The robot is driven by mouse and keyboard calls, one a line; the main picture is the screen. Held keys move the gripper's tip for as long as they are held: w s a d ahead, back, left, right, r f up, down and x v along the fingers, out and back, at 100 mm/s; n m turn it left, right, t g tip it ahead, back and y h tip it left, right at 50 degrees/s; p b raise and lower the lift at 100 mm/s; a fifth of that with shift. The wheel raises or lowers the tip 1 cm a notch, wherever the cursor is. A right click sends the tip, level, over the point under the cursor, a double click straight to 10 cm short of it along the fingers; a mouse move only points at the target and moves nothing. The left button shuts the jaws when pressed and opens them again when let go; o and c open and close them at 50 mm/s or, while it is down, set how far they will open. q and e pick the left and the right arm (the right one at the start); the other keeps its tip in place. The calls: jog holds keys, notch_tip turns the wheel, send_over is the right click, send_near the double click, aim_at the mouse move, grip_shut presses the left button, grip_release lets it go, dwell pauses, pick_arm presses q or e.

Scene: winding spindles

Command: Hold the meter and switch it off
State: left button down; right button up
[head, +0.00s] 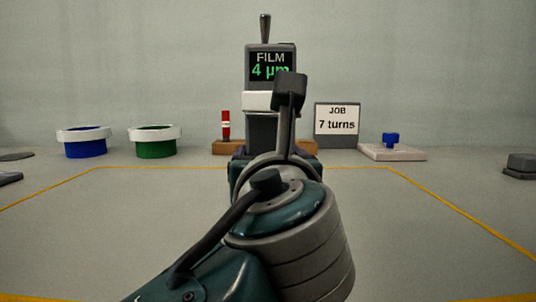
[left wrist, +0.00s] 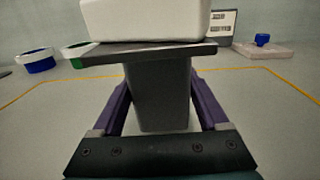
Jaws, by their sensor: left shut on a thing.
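The meter (head: 257,70) is upright in the middle of the head view, with a dark screen reading "FILM 4 µm" in lit green digits. A short grey rod (head: 265,28) stands up from its top. A white band (head: 257,100) crosses it below the screen, above a dark grip. In the left wrist view the grip (left wrist: 158,95) lies between the purple fingers of my left gripper (left wrist: 160,105), which is shut on it beneath a dark flange (left wrist: 145,50). My wrist hides part of the meter in the head view. My right gripper is not in view.
Blue (head: 85,148) and green (head: 155,149) white-rimmed pots stand left; a pale block (head: 395,153) with a blue knob (head: 391,139) right. The yellow-lined area looks mostly clear.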

pick_arm(q)
jog(key=shift+f+b, duration=0.35)
jog(key=shift+f, duration=0.25)
dwell(0.3)
